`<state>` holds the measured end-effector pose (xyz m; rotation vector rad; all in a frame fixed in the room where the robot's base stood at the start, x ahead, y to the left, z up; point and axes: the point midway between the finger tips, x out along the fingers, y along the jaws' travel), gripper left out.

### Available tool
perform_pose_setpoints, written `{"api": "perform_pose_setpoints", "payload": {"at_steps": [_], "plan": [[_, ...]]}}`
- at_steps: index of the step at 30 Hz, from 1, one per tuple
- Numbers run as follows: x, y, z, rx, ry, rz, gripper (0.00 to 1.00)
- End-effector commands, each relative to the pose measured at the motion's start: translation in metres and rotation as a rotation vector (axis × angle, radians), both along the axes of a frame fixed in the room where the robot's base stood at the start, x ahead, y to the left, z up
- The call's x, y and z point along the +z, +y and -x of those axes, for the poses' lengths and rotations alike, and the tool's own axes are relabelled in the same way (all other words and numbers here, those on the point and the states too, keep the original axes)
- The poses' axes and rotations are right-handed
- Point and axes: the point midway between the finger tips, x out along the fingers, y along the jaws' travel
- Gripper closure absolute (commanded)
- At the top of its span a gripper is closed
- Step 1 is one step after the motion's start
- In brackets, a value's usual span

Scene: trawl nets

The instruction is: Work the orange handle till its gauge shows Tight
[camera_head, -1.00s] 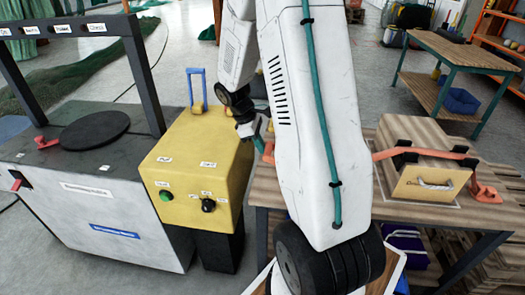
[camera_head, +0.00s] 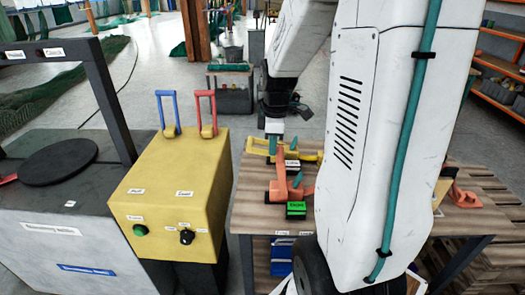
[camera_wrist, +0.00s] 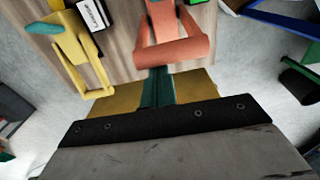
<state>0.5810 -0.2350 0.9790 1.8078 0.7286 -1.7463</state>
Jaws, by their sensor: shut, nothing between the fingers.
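The orange handle (camera_head: 293,168) stands on the wooden bench (camera_head: 248,215), partly hidden by my arm. A small green gauge block (camera_head: 296,209) sits at its near end; its lettering is too small to read surely. In the wrist view the orange handle (camera_wrist: 178,48) shows as a thick loop just beyond my fingers. My gripper (camera_head: 273,146) is shut and empty beside the orange handle's far end. Its teal fingers also show in the wrist view (camera_wrist: 157,88), close below the loop; I cannot tell whether they touch it.
A yellow handle (camera_head: 305,151) with a black-and-white gauge (camera_head: 292,163) is close behind; it also shows in the wrist view (camera_wrist: 76,45). A yellow box (camera_head: 175,190) with blue (camera_head: 168,112) and red (camera_head: 206,114) levers stands left. Another orange lever (camera_head: 462,196) is right.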

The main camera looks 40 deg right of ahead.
Motion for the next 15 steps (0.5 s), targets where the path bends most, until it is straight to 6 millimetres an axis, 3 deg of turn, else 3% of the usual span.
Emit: {"api": "perform_pose_setpoints", "payload": {"at_steps": [15], "plan": [[0.005,-0.024,0.021,-0.002,0.005,0.003,1.00]]}}
